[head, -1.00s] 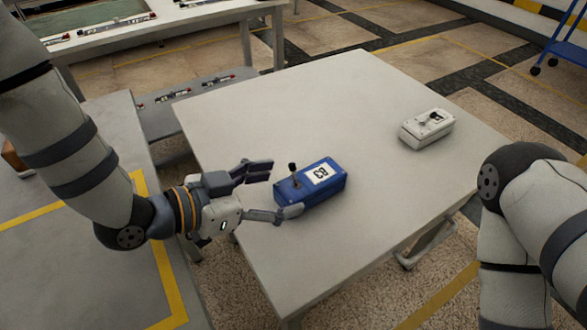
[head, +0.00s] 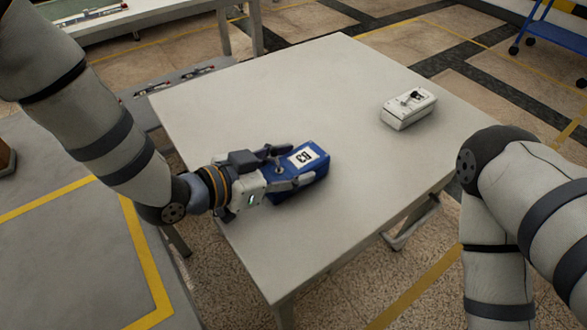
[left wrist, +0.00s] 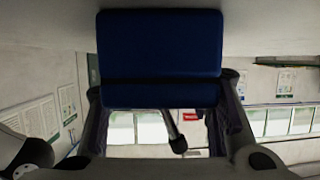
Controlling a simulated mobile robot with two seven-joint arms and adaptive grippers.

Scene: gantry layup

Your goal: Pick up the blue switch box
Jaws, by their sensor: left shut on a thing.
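The blue switch box (head: 303,172) has a white label reading B3 and lies on the grey table (head: 330,230), left of its middle. My left gripper (head: 283,168) reaches it from the left, with one finger along each long side, shut on it. In the left wrist view the blue box (left wrist: 160,58) fills the upper middle between the two fingers (left wrist: 165,110), and a dark lever hangs below it. Whether the box touches the table cannot be told for sure. My right gripper is out of view; only my right arm shows.
A white switch box (head: 408,107) stands at the table's far right. A blue cart (head: 556,38) is at the top right. A surface with yellow lines (head: 60,230) lies at the left, and a long bench (head: 150,20) stands behind. The table's front is clear.

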